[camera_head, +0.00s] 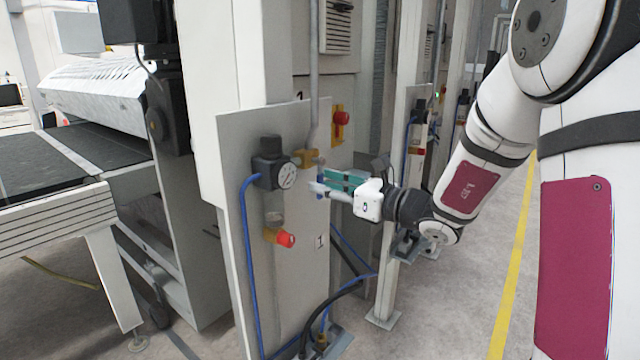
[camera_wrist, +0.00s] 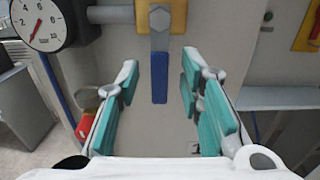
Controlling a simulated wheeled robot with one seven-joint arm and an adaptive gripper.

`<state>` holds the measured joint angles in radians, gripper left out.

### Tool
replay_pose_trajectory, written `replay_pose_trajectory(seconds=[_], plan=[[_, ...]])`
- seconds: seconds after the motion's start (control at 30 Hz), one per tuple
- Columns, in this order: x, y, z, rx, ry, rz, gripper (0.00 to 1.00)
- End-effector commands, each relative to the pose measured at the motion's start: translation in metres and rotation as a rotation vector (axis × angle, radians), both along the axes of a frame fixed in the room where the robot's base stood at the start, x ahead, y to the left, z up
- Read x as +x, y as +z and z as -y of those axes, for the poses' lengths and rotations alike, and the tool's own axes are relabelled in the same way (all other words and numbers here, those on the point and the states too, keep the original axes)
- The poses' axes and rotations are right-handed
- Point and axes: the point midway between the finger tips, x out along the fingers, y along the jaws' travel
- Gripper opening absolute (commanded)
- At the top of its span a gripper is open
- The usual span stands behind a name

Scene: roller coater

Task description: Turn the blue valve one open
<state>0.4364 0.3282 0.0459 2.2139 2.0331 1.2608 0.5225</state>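The blue valve handle (camera_wrist: 159,78) hangs straight down from a bolt on a brass valve body (camera_wrist: 161,16) in the wrist view. The brass body (camera_head: 306,158) also shows in the head view, at the end of a grey pipe; the handle there is mostly hidden by my fingers. My gripper (camera_wrist: 158,95) is open, with white and teal fingers. One finger is on each side of the blue handle, with a clear gap on both sides. In the head view, my gripper (camera_head: 330,184) is in front of the panel, just below the brass valve.
A pressure gauge (camera_wrist: 38,22) and black regulator (camera_head: 271,162) are left of the valve. A red knob (camera_head: 286,240) is below them. A red-and-yellow switch (camera_head: 340,122) is at upper right. Blue hose (camera_head: 246,260) runs down the panel (camera_head: 232,140).

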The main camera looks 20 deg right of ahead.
Motion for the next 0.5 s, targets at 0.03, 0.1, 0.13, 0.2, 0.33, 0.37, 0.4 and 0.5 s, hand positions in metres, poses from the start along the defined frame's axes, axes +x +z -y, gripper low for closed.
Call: replay_pose_trajectory(seconds=[0.03, 0.1, 0.13, 0.2, 0.33, 0.37, 0.4, 0.5], plan=[[0.005, 0.000, -0.005, -0.001, 0.003, 0.001, 0.34], [0.011, 0.000, -0.008, 0.000, 0.002, 0.000, 0.34], [0.012, 0.000, -0.009, 0.000, 0.002, 0.000, 0.34], [0.015, 0.000, -0.011, 0.000, 0.001, 0.000, 0.34], [0.018, 0.000, -0.013, -0.001, 0.000, 0.000, 0.34], [0.018, 0.000, -0.013, -0.001, 0.000, 0.000, 0.34], [0.018, 0.000, -0.013, -0.001, 0.000, 0.000, 0.34], [0.018, 0.000, -0.013, -0.001, 0.000, 0.000, 0.34]])
